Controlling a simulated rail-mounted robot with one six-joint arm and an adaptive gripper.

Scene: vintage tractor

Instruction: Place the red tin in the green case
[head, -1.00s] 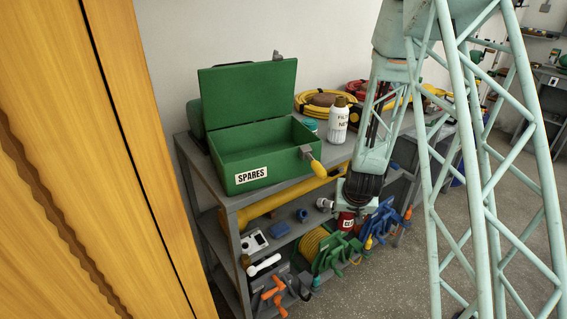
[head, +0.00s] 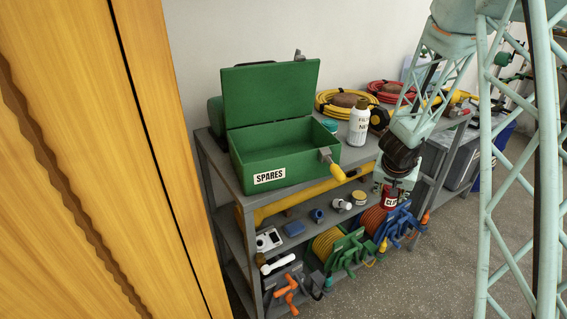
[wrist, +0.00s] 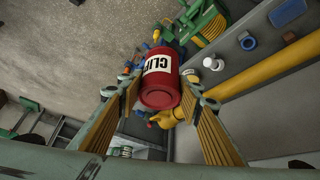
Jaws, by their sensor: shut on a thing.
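The red tin (head: 391,198) with a white label is held by my gripper (head: 397,180) in front of the shelf unit, right of and lower than the green case. In the wrist view the red tin (wrist: 160,82) sits between the two fingers of my gripper (wrist: 160,88). The green case (head: 285,172), labelled SPARES, stands on the shelf top with its lid (head: 270,92) raised. Its visible inside looks empty. The case is not clearly seen in the wrist view.
A white bottle (head: 359,124) stands right of the case. A yellow-handled thing (head: 333,165) sticks out at the case's front right corner. Coiled hoses (head: 343,103) lie behind. Hose reels (head: 345,250) and tools fill the lower shelf. A yellow wooden panel (head: 90,160) stands at left.

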